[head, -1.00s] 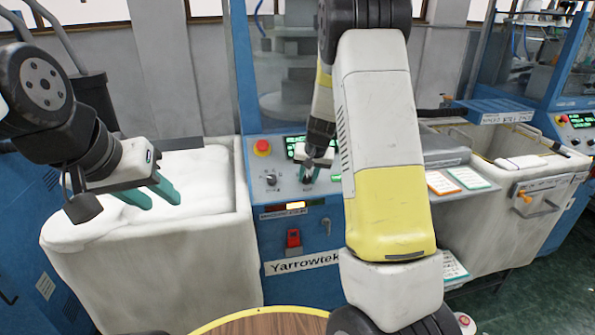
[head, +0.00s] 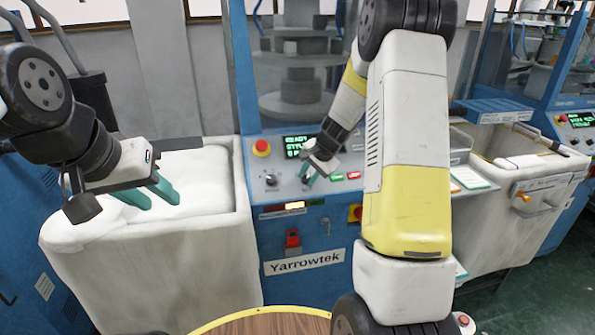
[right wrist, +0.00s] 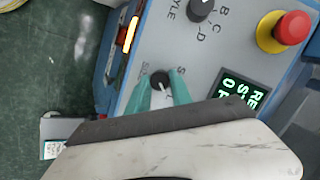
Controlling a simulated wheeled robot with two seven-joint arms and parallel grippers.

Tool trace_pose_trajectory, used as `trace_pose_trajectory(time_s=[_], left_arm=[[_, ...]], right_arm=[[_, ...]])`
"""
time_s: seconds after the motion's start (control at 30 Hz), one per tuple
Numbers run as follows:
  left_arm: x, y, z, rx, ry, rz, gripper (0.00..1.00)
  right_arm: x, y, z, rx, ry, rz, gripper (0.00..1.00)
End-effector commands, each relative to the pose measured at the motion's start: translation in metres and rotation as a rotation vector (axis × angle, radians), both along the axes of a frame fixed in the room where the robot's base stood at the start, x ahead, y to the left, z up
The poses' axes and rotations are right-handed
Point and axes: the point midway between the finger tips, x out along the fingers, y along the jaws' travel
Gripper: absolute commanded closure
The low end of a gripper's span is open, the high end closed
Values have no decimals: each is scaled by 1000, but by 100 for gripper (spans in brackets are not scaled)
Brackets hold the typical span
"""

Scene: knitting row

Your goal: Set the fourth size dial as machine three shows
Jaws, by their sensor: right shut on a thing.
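The size dial (right wrist: 160,80) is a small black knob with a pale pointer line on the blue machine's sloped grey panel (head: 340,196). My right gripper (right wrist: 162,88) has its teal fingers on both sides of the knob, shut on it. In the head view my right gripper (head: 308,176) reaches down to the panel and hides most of the dial. The style dial (right wrist: 200,8), marked with B, C and D, stands beside it. The green-lettered display (head: 298,146) is above the dials, partly readable. My left gripper (head: 152,196) is open and empty over the white bin.
A red stop button (head: 262,147) sits left of the display; green (head: 337,176) and red (head: 353,175) buttons lie to the right. An amber lamp (head: 295,206) is lit below. Another blue machine with its own display (head: 580,120) stands at the right, past a white bin (head: 520,210).

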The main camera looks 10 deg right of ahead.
Motion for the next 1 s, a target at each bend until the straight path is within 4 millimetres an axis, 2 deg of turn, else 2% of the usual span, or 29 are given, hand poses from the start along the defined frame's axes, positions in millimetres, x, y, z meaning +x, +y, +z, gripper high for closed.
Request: trace_pose_trajectory(time_s=[0.57, 0.6, 0.7, 1.0], left_arm=[[0, 0, 0, 0, 0, 0, 64], [0, 0, 0, 0, 0, 0, 64], [0, 0, 0, 0, 0, 0, 64], [0, 0, 0, 0, 0, 0, 64]], right_arm=[[0, 0, 0, 26, 1, -32, 100], [0, 0, 0, 26, 1, -31, 72], [0, 0, 0, 26, 1, -31, 52], [0, 0, 0, 24, 1, -31, 52]])
